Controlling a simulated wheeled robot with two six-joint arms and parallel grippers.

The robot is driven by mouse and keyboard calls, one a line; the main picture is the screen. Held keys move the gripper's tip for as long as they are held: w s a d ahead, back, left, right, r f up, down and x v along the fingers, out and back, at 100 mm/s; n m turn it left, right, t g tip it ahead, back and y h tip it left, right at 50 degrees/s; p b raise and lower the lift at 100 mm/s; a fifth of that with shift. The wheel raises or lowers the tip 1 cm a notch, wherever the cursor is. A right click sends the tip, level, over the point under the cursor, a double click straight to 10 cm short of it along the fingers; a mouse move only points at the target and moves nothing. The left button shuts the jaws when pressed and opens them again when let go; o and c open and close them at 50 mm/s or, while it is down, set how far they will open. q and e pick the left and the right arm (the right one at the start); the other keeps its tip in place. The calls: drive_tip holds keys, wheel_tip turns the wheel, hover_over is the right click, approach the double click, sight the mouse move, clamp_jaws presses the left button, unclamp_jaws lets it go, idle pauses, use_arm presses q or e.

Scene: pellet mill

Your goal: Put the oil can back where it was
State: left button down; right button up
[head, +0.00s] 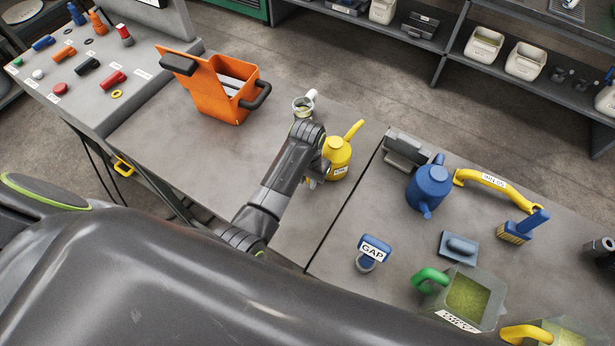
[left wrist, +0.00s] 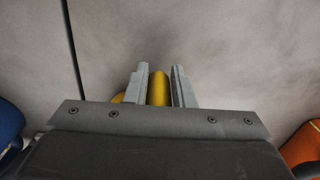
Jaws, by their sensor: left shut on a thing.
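A yellow oil can (head: 338,153) with a long spout and a small label is upright at the right part of the left worktop. My left gripper (head: 316,176) is at its near left side, partly hidden by my arm. In the left wrist view the gripper's two grey fingers (left wrist: 159,88) are on either side of a yellow part of the can (left wrist: 158,90), shut on it. I cannot tell whether the can's base touches the worktop. A blue can (head: 426,186) with a spout stands on the right worktop. My right gripper is not in view.
A cup (head: 303,106) stands just behind my left wrist. An open orange box (head: 218,92) is further left. A grey block (head: 405,150), a blue GAP-labelled tool (head: 373,250), a brush (head: 524,226) and a green-handled bin (head: 465,298) occupy the right worktop.

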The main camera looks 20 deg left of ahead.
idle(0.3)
use_arm(q)
drive_tip(key=c, duration=1.2)
unclamp_jaws()
drive_tip(key=shift+c, duration=0.2)
drive_tip(key=shift+o, duration=0.8)
drive_tip(key=shift+s+f, duration=0.1)
drive_tip(key=o, duration=1.1)
drive_tip(key=shift+r+p, duration=0.95)
drive_tip(key=shift+r, duration=3.6)
